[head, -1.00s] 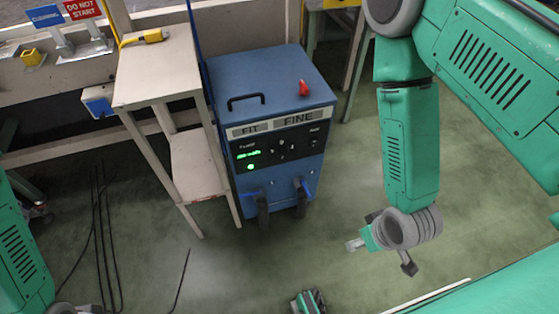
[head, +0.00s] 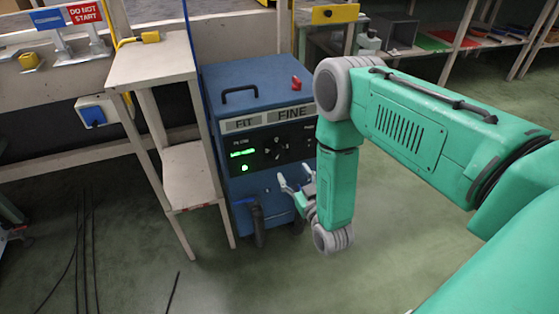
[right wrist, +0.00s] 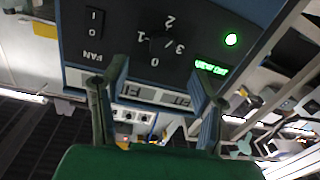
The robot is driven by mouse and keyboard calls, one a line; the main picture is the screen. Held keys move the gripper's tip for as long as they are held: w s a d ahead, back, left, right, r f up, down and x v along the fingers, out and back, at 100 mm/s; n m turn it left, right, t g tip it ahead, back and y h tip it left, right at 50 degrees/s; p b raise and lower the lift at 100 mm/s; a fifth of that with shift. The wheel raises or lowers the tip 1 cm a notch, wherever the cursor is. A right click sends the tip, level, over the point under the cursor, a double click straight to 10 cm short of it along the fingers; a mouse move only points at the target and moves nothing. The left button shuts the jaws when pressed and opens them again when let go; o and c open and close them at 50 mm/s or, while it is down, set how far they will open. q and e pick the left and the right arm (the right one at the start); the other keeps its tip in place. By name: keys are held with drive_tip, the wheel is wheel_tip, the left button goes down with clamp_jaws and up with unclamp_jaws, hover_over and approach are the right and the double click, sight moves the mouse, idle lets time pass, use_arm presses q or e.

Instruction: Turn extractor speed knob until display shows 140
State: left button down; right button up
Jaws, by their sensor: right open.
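The extractor is a blue cabinet (head: 235,75) standing on the floor in the middle of the head view, with a black front panel. The dark speed knob (head: 275,148) sits on that panel, right of the green-lit display (head: 242,153), whose reading I cannot make out. In the right wrist view the panel is upside down; the knob (right wrist: 160,42) has digits 0 to 3 around it, and the green display (right wrist: 211,68) is blurred. My right gripper (head: 296,179) is open and empty, below the knob and apart from it. My left gripper is not in view.
A beige stand (head: 155,65) with a lower shelf is close at the cabinet's left. A red object (head: 296,83) and a black handle (head: 240,92) are on the cabinet top. A fan switch (right wrist: 95,20) is beside the knob. Dark hoses (head: 258,225) hang below the panel.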

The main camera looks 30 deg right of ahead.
sight(279, 154)
drive_tip(key=w+b, duration=0.1)
drive_tip(key=w, duration=0.4)
drive_tip(key=shift+w+r+b, duration=0.15)
drive_tip(key=shift+w+b, duration=0.15)
drive_tip(key=shift+b, duration=0.1)
drive_tip(key=w, duration=0.1)
drive_tip(key=w+d+b, duration=0.1)
drive_tip(key=shift+w, duration=0.4)
drive_tip(key=shift+w+d, duration=0.2)
drive_tip(key=shift+d, duration=0.05)
drive_tip(key=shift+a, duration=0.3)
drive_tip(key=c, duration=1.2)
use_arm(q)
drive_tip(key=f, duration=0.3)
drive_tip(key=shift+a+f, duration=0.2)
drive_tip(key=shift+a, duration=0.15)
use_arm(e)
drive_tip(key=shift+o, duration=0.2)
